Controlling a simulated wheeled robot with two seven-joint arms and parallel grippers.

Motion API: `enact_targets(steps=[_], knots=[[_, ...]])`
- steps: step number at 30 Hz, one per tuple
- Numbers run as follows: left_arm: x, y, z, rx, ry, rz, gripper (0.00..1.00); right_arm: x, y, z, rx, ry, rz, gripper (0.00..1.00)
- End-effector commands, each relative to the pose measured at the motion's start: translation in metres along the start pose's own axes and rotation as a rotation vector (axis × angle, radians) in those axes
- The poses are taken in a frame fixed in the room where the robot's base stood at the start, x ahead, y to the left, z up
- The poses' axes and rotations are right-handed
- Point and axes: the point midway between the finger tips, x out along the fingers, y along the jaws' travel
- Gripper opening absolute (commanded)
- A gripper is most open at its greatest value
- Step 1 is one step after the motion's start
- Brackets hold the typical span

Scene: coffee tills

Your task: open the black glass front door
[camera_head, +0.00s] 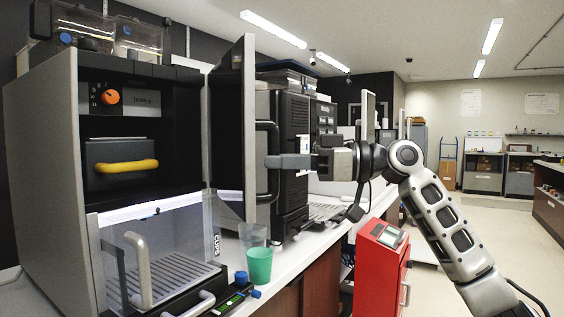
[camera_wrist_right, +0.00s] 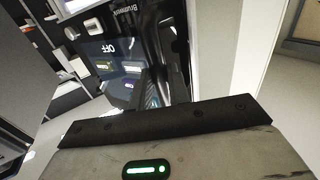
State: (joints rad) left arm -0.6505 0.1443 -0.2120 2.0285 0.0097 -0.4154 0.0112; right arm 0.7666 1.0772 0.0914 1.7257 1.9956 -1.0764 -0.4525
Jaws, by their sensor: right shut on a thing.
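The black glass front door (camera_head: 229,125) stands swung out from the left coffee machine, hinged at the right of its opening. I see its dark face at a steep angle, with a pale edge. Its black bar handle (camera_head: 273,185) is on the far side of that edge. My right gripper (camera_head: 275,161) reaches in from the right and is shut on the handle. In the right wrist view, the gripper's grey body and black strip (camera_wrist_right: 165,120) fill the lower part; the handle is hard to make out there. My left gripper is not in view.
Inside the machine are an orange dial (camera_head: 111,97) and a yellow handle (camera_head: 128,166). Below is a clear cup guard (camera_head: 183,238). A green cup (camera_head: 259,265) stands on the counter near the door. A second machine (camera_head: 292,125) and a red cabinet (camera_head: 376,270) are to the right.

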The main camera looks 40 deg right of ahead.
Motion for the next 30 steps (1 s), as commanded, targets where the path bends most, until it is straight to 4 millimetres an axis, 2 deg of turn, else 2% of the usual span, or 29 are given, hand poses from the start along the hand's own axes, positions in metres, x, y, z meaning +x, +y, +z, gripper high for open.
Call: enact_targets(steps=[1, 18, 29, 30], knots=[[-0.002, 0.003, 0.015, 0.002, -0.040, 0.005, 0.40, -0.002, 0.005, 0.000, 0.002, 0.002, 0.009, 0.00], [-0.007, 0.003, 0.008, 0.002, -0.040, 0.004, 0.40, -0.042, 0.048, -0.001, 0.005, 0.002, 0.009, 0.00], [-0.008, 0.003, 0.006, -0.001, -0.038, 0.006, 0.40, -0.047, 0.052, 0.002, 0.004, -0.002, 0.003, 0.00], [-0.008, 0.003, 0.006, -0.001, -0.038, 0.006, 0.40, -0.047, 0.052, 0.002, 0.004, -0.003, 0.003, 0.21]])
